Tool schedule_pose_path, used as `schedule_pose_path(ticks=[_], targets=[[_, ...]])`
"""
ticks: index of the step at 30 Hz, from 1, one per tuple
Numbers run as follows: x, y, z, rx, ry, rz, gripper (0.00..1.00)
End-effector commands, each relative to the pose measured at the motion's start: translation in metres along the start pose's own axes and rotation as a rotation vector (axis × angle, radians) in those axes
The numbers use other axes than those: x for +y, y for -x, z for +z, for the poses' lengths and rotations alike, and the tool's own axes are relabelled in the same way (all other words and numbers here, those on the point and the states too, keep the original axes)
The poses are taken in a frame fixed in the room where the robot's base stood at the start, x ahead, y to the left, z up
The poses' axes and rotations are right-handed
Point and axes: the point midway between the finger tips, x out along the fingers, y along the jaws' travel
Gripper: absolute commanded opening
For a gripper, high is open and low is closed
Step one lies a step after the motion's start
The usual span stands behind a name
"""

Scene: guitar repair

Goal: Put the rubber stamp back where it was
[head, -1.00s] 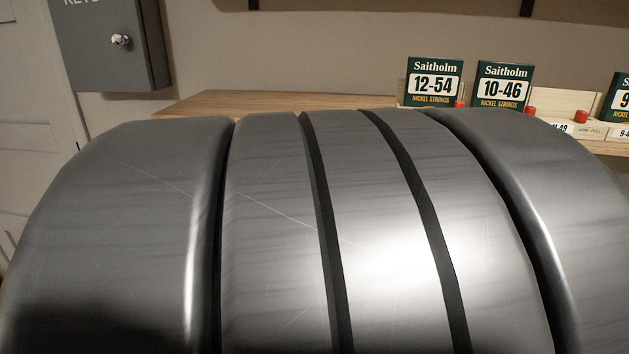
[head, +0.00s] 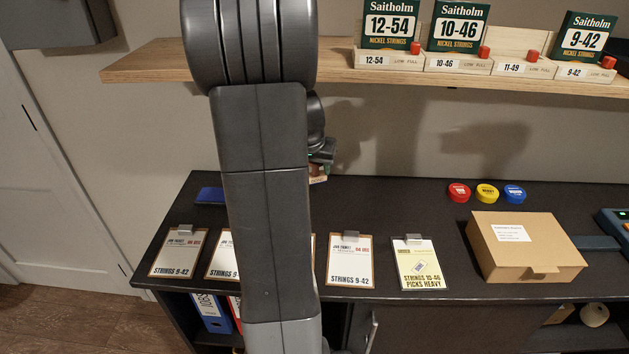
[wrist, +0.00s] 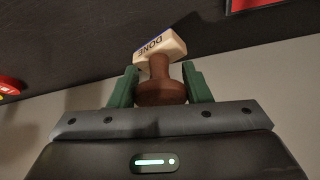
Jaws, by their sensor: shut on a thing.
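The rubber stamp (wrist: 160,66) has a brown turned handle and a pale block marked "DONE". In the wrist view my gripper (wrist: 160,88) is shut on its handle between two green fingers, with the block sticking out beyond them. In the head view my arm hides most of the gripper (head: 322,153); a small tan part beneath it, perhaps the stamp (head: 318,173), shows above the back of the dark bench (head: 440,215). A dark blue flat thing (head: 209,195), perhaps an ink pad, lies at the bench's back left. The stamp's former place cannot be made out.
Clipboards (head: 350,262) with job cards line the bench front, partly behind my arm. Red (head: 459,192), yellow (head: 487,193) and blue (head: 514,194) tins stand at the back, near a cardboard box (head: 525,247). A wooden shelf (head: 150,62) with string packs overhangs the bench.

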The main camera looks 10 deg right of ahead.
Motion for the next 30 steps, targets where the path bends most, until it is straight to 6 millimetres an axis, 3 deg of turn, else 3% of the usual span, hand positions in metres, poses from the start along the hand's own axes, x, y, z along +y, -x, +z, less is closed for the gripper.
schedule_pose_path(ticks=[1, 8, 13, 29, 30], targets=[[0.001, -0.011, 0.009, -0.010, 0.001, 0.003, 0.29], [0.001, -0.029, 0.018, -0.008, 0.001, 0.002, 0.29], [0.001, -0.054, 0.030, -0.010, 0.002, 0.003, 0.29], [0.000, -0.066, 0.030, -0.005, 0.001, 0.001, 0.29], [0.000, -0.065, 0.029, -0.005, 0.001, 0.001, 0.48]])
